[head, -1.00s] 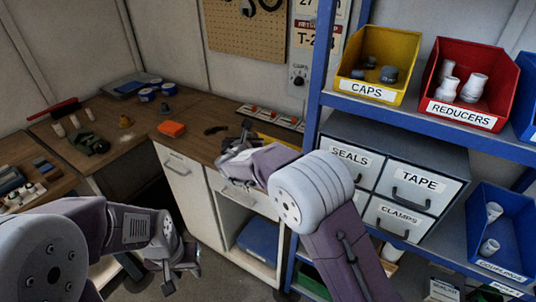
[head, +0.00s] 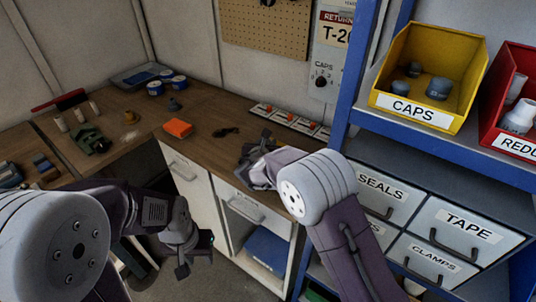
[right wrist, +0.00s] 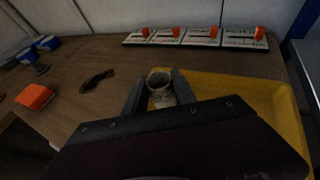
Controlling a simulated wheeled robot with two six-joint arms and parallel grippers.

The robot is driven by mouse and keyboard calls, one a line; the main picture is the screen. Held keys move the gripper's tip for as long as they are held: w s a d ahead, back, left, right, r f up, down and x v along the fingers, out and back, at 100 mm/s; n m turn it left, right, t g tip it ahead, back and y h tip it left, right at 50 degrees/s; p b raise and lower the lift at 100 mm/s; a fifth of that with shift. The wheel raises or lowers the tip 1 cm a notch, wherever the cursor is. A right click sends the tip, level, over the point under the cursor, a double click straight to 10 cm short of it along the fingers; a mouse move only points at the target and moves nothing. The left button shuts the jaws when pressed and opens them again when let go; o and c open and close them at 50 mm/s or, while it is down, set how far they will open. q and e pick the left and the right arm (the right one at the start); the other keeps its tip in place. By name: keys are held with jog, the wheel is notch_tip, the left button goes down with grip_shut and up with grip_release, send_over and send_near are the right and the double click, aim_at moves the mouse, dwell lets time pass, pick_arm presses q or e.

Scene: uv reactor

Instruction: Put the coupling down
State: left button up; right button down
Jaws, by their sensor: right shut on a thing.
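The coupling (right wrist: 161,90) is a small whitish tube with an open round mouth. In the right wrist view it stands between the fingers of my right gripper (right wrist: 160,95), which is shut on it. I cannot tell whether the coupling touches anything below. In the head view my right gripper (head: 250,157) is over the bench, and the coupling is hidden there. My left gripper (head: 194,256) is open and empty, low in front of the cabinets.
The wooden bench (head: 205,115) carries an orange block (head: 177,128), a dark flat item (head: 226,132) and a row of orange-knobbed units (head: 290,118) along the wall. A blue shelf post (head: 357,85) and drawers (head: 455,235) stand to the right.

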jog(key=f, duration=0.2)
jog(key=shift+s+f, duration=0.25)
jog(key=shift+f, duration=0.15)
jog(key=shift+w+f, duration=0.1)
jog(key=shift+f, duration=0.25)
jog(key=c, duration=1)
grip_release()
jog(key=shift+r, duration=0.15)
jog(key=b+v, duration=0.1)
jog(key=v, duration=1.1)
